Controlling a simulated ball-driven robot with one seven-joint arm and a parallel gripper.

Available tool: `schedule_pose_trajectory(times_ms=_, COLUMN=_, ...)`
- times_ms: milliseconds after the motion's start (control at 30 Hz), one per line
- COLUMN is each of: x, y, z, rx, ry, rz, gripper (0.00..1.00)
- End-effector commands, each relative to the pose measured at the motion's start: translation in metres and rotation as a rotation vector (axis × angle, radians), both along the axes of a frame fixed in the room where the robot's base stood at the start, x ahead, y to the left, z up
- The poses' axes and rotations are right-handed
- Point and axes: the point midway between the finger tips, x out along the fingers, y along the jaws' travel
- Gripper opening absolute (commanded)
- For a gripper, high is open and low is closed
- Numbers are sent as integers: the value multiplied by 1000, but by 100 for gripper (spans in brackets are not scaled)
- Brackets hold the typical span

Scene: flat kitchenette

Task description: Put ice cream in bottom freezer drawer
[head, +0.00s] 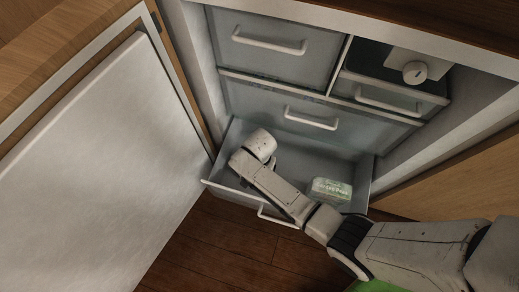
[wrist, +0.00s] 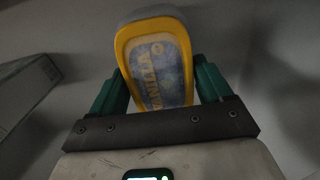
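The ice cream is a yellow-rimmed tub (wrist: 155,70) with a pale label, seen in the wrist view between the green fingers of my gripper (wrist: 160,90). Both fingers lie against its sides, and the gripper is shut on it. In the head view the bottom freezer drawer (head: 222,187) is pulled open, and my wrist reaches down inside its left part. My arm hides the tub and the fingers there. I cannot tell whether the tub touches the drawer floor.
A pale green-and-white package (head: 330,190) lies in the drawer's right part. A grey box also shows at the left of the wrist view (wrist: 28,90). The closed middle drawer (head: 310,118) is above. The open freezer door (head: 105,160) stands at left.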

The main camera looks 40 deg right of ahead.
Motion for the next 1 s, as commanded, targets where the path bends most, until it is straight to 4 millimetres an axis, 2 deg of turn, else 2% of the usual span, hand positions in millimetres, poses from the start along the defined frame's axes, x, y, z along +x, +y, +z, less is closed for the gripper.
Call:
schedule_pose_trajectory(times_ms=33, x=0, y=0, z=0, rx=0, ry=0, rz=0, gripper=84)
schedule_pose_trajectory(times_ms=200, x=0, y=0, z=0, rx=0, ry=0, rz=0, gripper=100)
schedule_pose_trajectory(times_ms=433, x=0, y=0, z=2, rx=0, ry=0, rz=0, gripper=100)
schedule_pose_trajectory(times_ms=533, x=0, y=0, z=9, rx=0, ry=-1, rz=0, gripper=100)
schedule_pose_trajectory(times_ms=667, x=1, y=0, z=29, rx=1, ry=-3, rz=0, gripper=100)
schedule_pose_trajectory(times_ms=1000, x=0, y=0, z=97, rx=0, ry=-1, rz=0, gripper=100)
